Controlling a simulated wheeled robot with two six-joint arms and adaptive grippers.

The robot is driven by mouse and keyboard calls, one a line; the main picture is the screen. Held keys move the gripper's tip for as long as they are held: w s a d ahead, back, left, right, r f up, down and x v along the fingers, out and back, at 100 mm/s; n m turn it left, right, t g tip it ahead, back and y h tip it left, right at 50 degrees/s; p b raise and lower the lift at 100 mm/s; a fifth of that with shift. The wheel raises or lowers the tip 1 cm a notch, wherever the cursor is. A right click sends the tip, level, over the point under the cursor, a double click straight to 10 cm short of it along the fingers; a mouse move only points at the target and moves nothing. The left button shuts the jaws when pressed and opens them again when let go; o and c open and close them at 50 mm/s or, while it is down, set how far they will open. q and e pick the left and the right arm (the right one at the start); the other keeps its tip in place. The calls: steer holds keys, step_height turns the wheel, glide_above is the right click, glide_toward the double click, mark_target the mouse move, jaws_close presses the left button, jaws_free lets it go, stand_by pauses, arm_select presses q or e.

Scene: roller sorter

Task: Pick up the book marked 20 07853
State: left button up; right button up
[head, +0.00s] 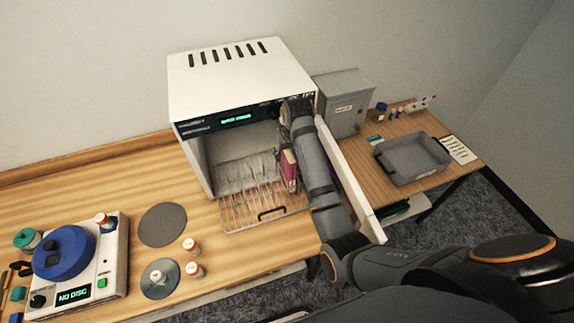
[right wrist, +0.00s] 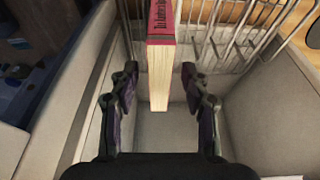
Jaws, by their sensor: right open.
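A red book (head: 290,170) stands upright inside the white cabinet (head: 238,82), near its right side. In the right wrist view the book (right wrist: 160,60) shows its red cover edge with small dark lettering and its pale page block. I cannot read the number 20 07853 on it. My right gripper (right wrist: 159,80) is open, with one finger on each side of the book and a visible gap on both sides. In the head view my right arm reaches into the cabinet and hides most of the gripper. My left gripper is out of view.
A wire rack (head: 255,207) extends from the cabinet's opening. The cabinet's open door (head: 350,185) stands right of my arm. A grey box (head: 343,103) and grey tray (head: 412,160) lie further right. A disc device (head: 75,262) and several small jars occupy the left table.

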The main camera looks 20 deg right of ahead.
steer(key=shift+w+d+f, duration=0.1)
steer(key=shift+w+f, duration=0.1)
steer(key=shift+f, duration=0.15)
steer(key=shift+w+f, duration=0.1)
steer(key=shift+f, duration=0.05)
steer(key=shift+p+x, duration=0.9)
steer(key=shift+p, duration=0.15)
steer(key=x, duration=0.2)
steer(key=shift+f, duration=0.3)
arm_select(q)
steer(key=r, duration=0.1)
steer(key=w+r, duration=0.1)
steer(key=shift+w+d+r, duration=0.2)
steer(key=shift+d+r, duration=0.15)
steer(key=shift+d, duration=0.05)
arm_select(e)
steer(key=shift+w+f, duration=0.15)
steer(key=shift+f, duration=0.2)
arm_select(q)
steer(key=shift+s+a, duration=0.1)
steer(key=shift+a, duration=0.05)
arm_select(e)
steer(key=shift+f, duration=0.2)
jaws_close()
